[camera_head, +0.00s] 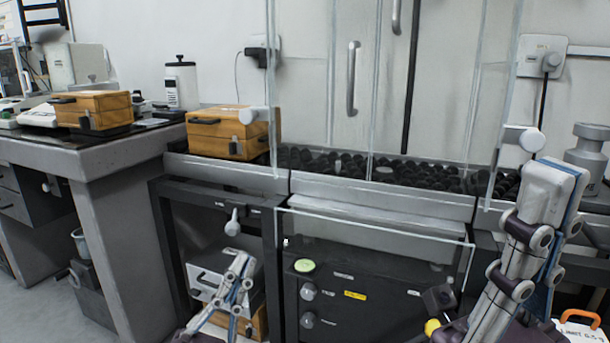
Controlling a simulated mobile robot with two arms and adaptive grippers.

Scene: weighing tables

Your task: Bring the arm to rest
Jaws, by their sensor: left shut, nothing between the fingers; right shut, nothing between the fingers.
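My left gripper (240,262) is low in the head view, in front of the dark open frame under the bench. Its fingers are shut and empty, pointing up. My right gripper (552,180) is large and close at the right side, also pointing up. Its fingers are shut and hold nothing. It covers part of the right end of the glass-fronted balance case. Neither gripper visibly holds any of the things around; whether they touch the bench front cannot be told.
A glass case (330,60) stands at the centre with many dark round pieces (400,172) inside. Wooden boxes sit on the bench (228,132) and the left table (92,108). A black cabinet (375,285) with knobs is below. A grey weight (588,150) stands at right.

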